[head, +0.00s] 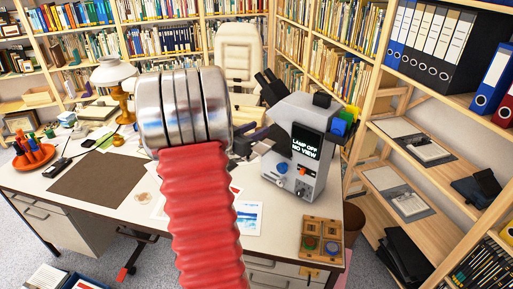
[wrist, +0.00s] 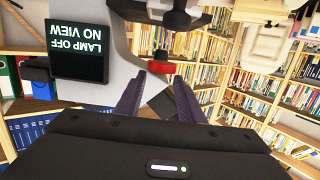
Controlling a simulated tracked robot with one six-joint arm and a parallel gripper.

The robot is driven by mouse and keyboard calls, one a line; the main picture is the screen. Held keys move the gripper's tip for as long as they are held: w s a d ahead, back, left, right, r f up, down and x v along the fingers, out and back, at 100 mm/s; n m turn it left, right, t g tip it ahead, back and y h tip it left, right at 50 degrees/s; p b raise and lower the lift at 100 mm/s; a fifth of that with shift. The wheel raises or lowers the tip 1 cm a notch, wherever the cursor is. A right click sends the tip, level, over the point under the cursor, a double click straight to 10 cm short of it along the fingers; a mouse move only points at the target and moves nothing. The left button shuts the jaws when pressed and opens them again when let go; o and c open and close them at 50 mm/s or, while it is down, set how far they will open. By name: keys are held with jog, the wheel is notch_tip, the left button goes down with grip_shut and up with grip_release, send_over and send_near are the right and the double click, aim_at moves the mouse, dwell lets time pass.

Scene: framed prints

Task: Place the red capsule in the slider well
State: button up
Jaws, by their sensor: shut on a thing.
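My gripper (wrist: 158,76) is shut on the red capsule (wrist: 159,67), which shows as a small red piece between the fingertips in the wrist view. In the head view my gripper (head: 262,137) is partly hidden behind my own arm and is beside the grey microscope (head: 294,143); the capsule cannot be made out there. The microscope's screen (head: 305,145) reads "LAMP OFF NO VIEW". It also shows in the wrist view (wrist: 80,50), upside down. I cannot make out the slider well for certain.
A wooden tray (head: 309,227) with compartments and small coloured pieces stands at the desk's front right corner. Bookshelves surround the desk. My arm hides its middle.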

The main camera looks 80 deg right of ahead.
aim_at(256, 152)
jog(key=shift+f, duration=1.45)
jog(key=shift+f, duration=0.1)
jog(key=shift+f, duration=1.8)
jog(key=shift+f, duration=0.1)
jog(key=o, duration=1)
jog(key=shift+o, duration=0.2)
jog(key=shift+w+a+r, duration=0.2)
jog(key=shift+w+a, duration=0.1)
jog(key=shift+a, duration=0.15)
jog(key=v, duration=1.1)
